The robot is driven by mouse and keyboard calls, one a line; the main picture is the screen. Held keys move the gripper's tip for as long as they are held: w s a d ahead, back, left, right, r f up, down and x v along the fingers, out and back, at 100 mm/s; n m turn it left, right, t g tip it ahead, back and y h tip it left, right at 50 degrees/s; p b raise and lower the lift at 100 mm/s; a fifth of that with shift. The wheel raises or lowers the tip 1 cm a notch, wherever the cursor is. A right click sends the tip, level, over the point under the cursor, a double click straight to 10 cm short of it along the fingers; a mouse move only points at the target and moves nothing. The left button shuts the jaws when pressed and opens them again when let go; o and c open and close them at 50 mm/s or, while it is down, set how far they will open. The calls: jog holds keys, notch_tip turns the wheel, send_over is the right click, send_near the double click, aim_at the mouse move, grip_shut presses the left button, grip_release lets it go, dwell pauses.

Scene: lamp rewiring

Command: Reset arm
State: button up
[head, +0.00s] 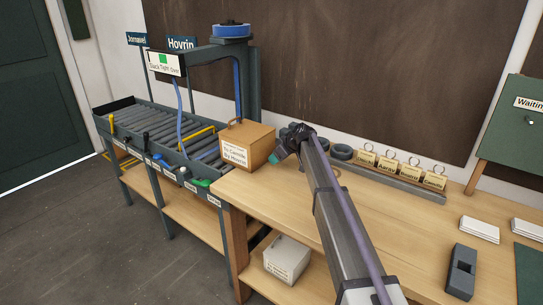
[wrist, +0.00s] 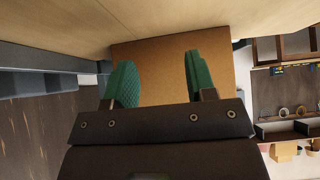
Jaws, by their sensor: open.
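My gripper (head: 284,151) is at the end of my arm, over the back left part of the wooden workbench (head: 300,200). In the wrist view my gripper (wrist: 157,85) shows two green padded fingers standing apart with nothing between them. A brown box (head: 247,145) with a paper label stands just left of my gripper in the head view. A brown surface (wrist: 155,60) fills the space behind the fingers in the wrist view; it looks like the box. I cannot tell whether the fingers touch it.
A roller conveyor (head: 165,135) with small levers and a grey frame stands left of the bench. A rail with several tagged rings (head: 400,177) lies along the back wall. White card stacks (head: 479,230) and a dark grey block (head: 460,272) lie at the right. The bench middle is clear.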

jog(key=s+d+r, duration=0.1)
jog(key=s+d+p, duration=0.1)
jog(key=d, duration=0.1)
jog(key=shift+r, duration=0.4)
jog(key=shift+w+a, duration=0.1)
